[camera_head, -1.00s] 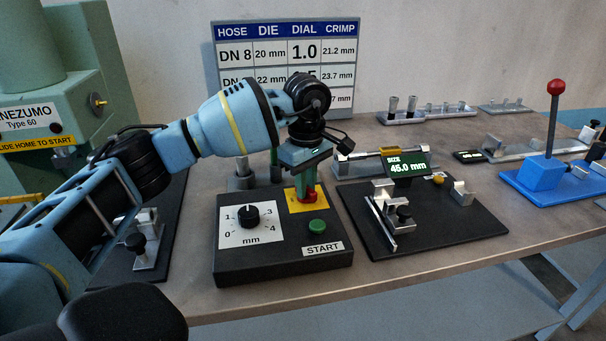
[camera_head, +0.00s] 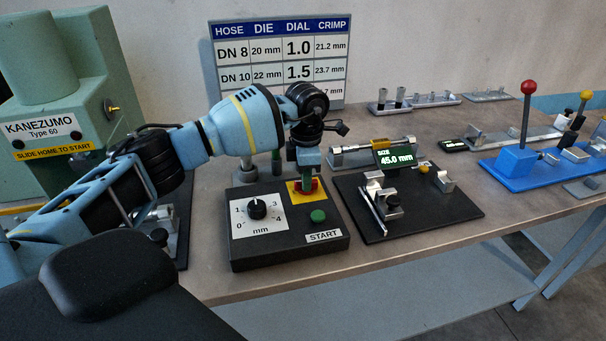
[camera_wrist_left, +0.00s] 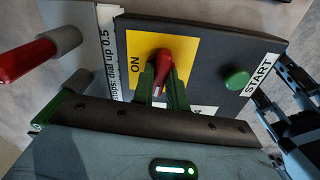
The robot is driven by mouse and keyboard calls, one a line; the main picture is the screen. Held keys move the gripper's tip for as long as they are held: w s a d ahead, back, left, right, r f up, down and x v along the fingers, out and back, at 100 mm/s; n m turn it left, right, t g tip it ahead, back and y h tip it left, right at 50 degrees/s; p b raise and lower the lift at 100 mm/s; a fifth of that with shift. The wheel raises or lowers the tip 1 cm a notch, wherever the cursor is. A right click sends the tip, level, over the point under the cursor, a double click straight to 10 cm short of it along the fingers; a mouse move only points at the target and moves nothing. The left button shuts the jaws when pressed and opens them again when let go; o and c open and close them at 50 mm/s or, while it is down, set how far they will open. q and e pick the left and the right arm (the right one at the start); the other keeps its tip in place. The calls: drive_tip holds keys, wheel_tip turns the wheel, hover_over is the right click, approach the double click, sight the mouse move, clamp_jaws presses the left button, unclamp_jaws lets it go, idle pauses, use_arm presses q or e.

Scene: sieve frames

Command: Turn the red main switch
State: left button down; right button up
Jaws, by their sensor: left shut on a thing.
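The red main switch (camera_wrist_left: 160,72) sits on a yellow plate (camera_wrist_left: 188,45) marked ON, on top of the black control box (camera_head: 290,245). In the head view only a little red of the switch (camera_head: 315,185) shows around my fingers. My left gripper (camera_head: 308,178) reaches down onto it from above. In the left wrist view, the green fingers of the left gripper (camera_wrist_left: 163,88) stand on either side of the red handle and are shut on it. My right gripper is not in view.
The box also carries a black dial (camera_head: 257,208) and a green START button (camera_head: 318,216). To its right is a black plate (camera_head: 440,210) with a gauge reading 45.0 mm. A blue base with a red-knobbed lever (camera_head: 528,88) stands farther right. A chart (camera_head: 280,50) is behind.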

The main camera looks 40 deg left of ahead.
use_arm(q)
drive_tip(key=shift+n+p, duration=0.3)
drive_tip(key=shift+n, duration=0.5)
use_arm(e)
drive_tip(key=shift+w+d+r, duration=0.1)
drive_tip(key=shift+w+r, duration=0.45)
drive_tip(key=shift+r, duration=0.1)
use_arm(q)
drive_tip(key=c, duration=1.4)
unclamp_jaws()
drive_tip(key=shift+r, duration=0.1)
wheel_tip(320, 180, up, 8)
drive_tip(key=shift+f, duration=0.2)
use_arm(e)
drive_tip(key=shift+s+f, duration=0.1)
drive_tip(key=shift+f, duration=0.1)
use_arm(q)
drive_tip(key=shift+s+f, duration=0.1)
